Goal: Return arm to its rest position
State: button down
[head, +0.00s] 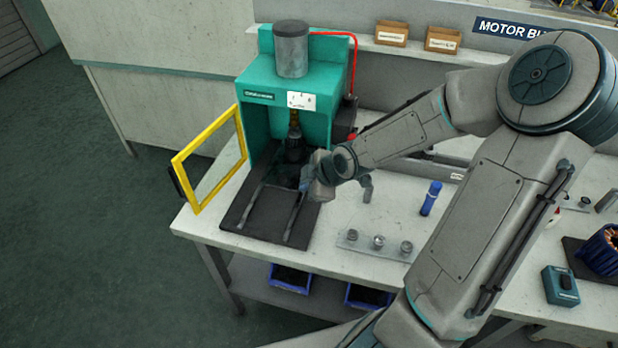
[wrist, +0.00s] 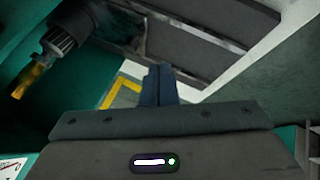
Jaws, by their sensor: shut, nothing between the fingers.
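My arm reaches across the workbench (head: 205,222) from the right in the head view. My gripper (head: 304,186) is at the open front of the green press (head: 262,82), above its dark base plate. In the wrist view my gripper's fingers (wrist: 159,86) are together with nothing between them. The press spindle (wrist: 55,45) and rails (wrist: 190,42) show beside and beyond the fingers in the wrist view. My wrist partly hides the press interior in the head view.
The yellow-framed guard door (head: 181,172) stands open left of the press. A blue cylinder (head: 430,198) and a plate with small metal parts (head: 352,241) lie right of it. A green box (head: 560,287) and a blue motor part (head: 602,251) are at the right.

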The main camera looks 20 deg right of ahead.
jog(key=shift+s+d+r, duration=0.2)
jog(key=shift+s+r, duration=0.15)
jog(key=shift+r, duration=0.2)
jog(key=s+d+r+m+g+h, duration=0.2)
jog(key=s+d+m+g+h, duration=0.1)
jog(key=s+m+h, duration=0.3)
jog(key=s+a+r+m+y, duration=0.1)
jog(key=s+a+r+m, duration=0.2)
jog(key=s+r+m, duration=0.6)
jog(key=s+r, duration=0.3)
jog(key=s, duration=0.1)
jog(key=shift+s+r+m+y, duration=0.2)
jog(key=shift+r+m+y, duration=0.1)
jog(key=shift+y, duration=0.1)
jog(key=shift+a, duration=0.15)
